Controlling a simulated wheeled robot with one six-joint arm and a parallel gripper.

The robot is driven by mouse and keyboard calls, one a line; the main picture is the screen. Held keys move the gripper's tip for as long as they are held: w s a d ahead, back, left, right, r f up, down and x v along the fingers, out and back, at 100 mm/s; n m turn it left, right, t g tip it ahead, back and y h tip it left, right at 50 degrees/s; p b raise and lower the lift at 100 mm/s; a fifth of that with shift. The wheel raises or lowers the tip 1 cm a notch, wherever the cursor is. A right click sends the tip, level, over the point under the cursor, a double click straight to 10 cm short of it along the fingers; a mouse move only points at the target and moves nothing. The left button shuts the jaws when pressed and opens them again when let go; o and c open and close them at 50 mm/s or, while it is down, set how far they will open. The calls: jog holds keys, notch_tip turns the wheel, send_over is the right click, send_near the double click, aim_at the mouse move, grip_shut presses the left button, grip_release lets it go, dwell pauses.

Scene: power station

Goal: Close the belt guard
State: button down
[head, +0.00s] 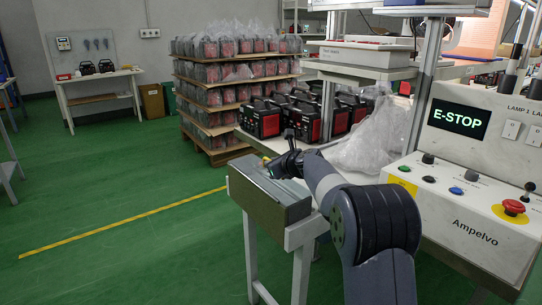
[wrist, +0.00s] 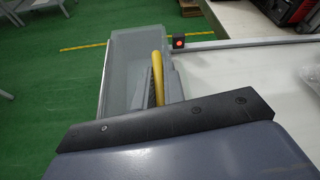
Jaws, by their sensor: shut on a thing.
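The belt guard (head: 262,204) is a long grey metal box on a grey leg at the near left end of the bench. In the wrist view the grey guard (wrist: 119,85) reaches away from me, with a yellow curved handle (wrist: 157,72) along its right side. My gripper (head: 284,163) is at the top of the guard, shut on the handle. In the wrist view my gripper (wrist: 165,88) is partly hidden behind a dark bar of my own wrist. The fingertips and the guard's hinge are not clearly seen, so I cannot tell how far it stands open.
A small black box with a lit red lamp (wrist: 178,42) sits just beyond the guard. The control panel (head: 470,170) shows E-STOP on the right. Black-and-red units (head: 262,120) and plastic wrap (head: 372,140) lie on the bench. Green floor (head: 110,200) is free at left.

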jog(key=shift+f, duration=0.25)
dwell(0.3)
jog(key=c, duration=1.5)
grip_release()
notch_tip(320, 180, up, 4)
send_over(291, 186)
jog(key=shift+s, duration=0.15)
jog(key=x, duration=1)
jog(key=shift+w+a, duration=0.25)
jog(key=shift+w, duration=0.1)
